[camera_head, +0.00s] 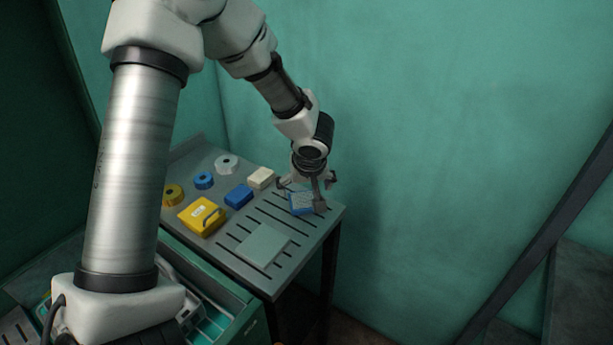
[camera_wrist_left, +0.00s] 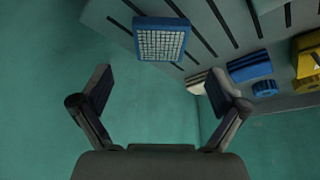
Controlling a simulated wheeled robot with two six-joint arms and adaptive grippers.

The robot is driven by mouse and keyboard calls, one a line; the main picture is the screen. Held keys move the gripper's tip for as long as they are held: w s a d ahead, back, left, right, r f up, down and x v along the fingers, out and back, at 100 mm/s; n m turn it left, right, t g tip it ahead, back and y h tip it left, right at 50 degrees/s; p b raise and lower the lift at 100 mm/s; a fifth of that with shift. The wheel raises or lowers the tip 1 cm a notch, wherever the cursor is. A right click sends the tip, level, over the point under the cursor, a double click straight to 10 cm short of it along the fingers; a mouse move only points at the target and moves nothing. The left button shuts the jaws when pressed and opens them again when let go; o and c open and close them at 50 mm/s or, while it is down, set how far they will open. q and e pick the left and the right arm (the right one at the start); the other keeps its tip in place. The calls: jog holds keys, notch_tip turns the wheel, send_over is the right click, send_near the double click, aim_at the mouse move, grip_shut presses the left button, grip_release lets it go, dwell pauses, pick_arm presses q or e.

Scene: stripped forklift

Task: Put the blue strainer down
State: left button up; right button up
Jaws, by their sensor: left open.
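The blue strainer (camera_head: 301,203), a blue frame with a pale grid, lies on the slotted grey table (camera_head: 226,262) near its right end. In the left wrist view the strainer (camera_wrist_left: 161,42) is above and beyond the fingertips, and nothing is between the fingers. My left gripper (camera_head: 304,188) is open over the strainer in the head view, with its fingers partly covering it. In the left wrist view my left gripper (camera_wrist_left: 160,84) has its two fingers spread wide. My right gripper is not in view.
On the table are a yellow case (camera_head: 201,216), a blue block (camera_head: 238,195), a cream block (camera_head: 261,178), a pale green square (camera_head: 262,245), and blue, white and yellow rolls. Slotted surface lies free around the green square. A teal wall (camera_head: 430,120) stands behind.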

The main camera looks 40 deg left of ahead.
pick_arm(q)
jog(key=v, duration=0.6)
jog(key=shift+s+d+r, duration=0.1)
